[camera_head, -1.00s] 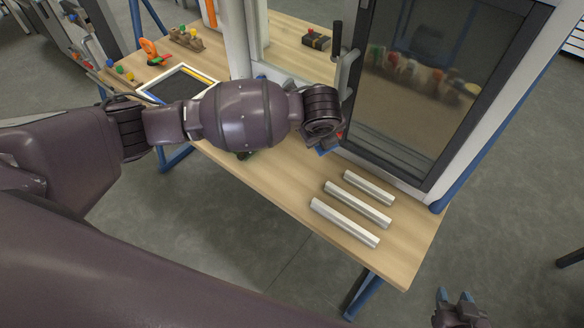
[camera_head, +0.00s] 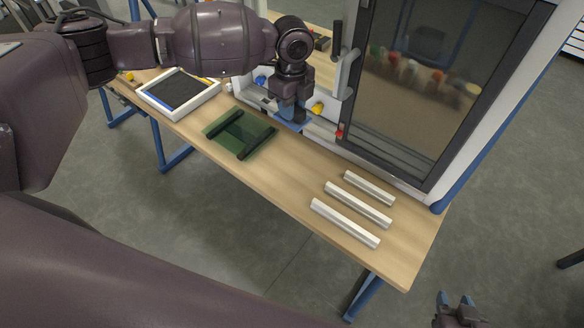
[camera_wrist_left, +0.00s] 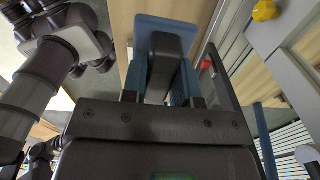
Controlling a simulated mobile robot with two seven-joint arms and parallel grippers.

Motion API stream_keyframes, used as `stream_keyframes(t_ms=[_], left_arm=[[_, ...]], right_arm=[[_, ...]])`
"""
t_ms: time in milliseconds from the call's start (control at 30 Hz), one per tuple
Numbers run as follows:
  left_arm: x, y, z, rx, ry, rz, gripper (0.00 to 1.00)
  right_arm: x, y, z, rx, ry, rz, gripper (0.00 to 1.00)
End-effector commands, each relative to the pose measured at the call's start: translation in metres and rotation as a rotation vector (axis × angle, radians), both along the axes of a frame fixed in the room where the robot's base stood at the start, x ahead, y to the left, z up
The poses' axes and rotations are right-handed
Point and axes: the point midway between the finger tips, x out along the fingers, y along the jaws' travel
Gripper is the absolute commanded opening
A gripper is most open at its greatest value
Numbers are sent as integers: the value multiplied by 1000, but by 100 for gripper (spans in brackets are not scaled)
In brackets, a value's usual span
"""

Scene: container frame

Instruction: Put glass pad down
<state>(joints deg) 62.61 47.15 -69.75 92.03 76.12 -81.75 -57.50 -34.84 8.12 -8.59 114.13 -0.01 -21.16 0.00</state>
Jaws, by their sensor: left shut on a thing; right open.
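The glass pad (camera_head: 240,133) is a dark green see-through plate with two black bars. It lies flat on the wooden table (camera_head: 290,185), left of the white bars. My left gripper (camera_head: 293,124) points down just right of the pad, apart from it, close to the frame's sill. My right gripper (camera_head: 454,298) is open and empty at the bottom right, off the table.
Several white bars (camera_head: 358,204) lie on the front right of the table. A white tray with a dark inside (camera_head: 205,98) stands at the left. The container frame's dark window (camera_head: 415,90) stands behind, with a yellow knob (camera_head: 317,108) and a red one nearby.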

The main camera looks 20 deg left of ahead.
Motion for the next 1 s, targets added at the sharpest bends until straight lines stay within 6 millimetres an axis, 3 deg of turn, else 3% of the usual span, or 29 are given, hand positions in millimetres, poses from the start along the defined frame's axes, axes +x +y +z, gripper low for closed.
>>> stream_keyframes(t_ms=[167,800,1000], left_arm=[[0,0,-8,0,1,-1,8],[-1,0,-139,1,2,0,8],[0,0,-157,1,0,0,8]], right_arm=[[1,0,0,0,-1,0,43],[7,1,1,-1,-13,5,43],[5,1,-1,-1,-8,4,43]])
